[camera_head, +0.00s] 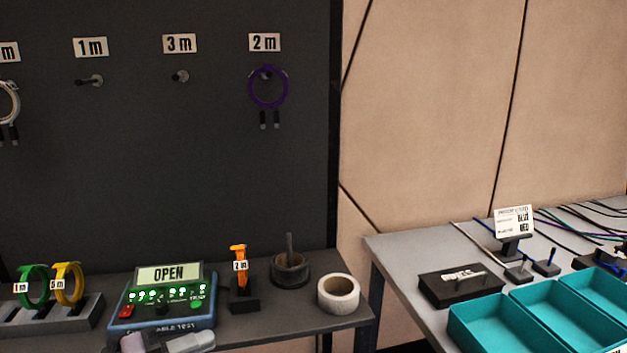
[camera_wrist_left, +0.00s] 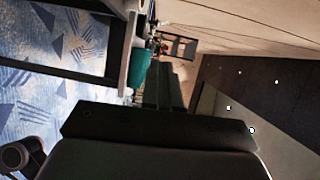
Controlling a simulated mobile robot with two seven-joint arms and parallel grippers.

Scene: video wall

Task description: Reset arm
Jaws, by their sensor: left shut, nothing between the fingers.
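My left gripper (camera_wrist_left: 163,82) shows in the left wrist view as two dark fingers close together, shut with nothing between them. In the head view a pale grey shape (camera_head: 188,342) at the bottom edge, in front of the cable tester (camera_head: 163,298), seems to be part of my left arm's end. It is cut off by the frame. The tester's display reads OPEN and its small lights glow green. My right gripper is in neither view.
A purple cable (camera_head: 268,88) hangs under the 2 m sign; the 1 m and 3 m pegs are bare. Green (camera_head: 35,286) and yellow (camera_head: 69,284) rolls, an orange bundle (camera_head: 239,262) and a white tape roll (camera_head: 338,293) stand on the bench. Teal trays (camera_head: 505,324) sit right.

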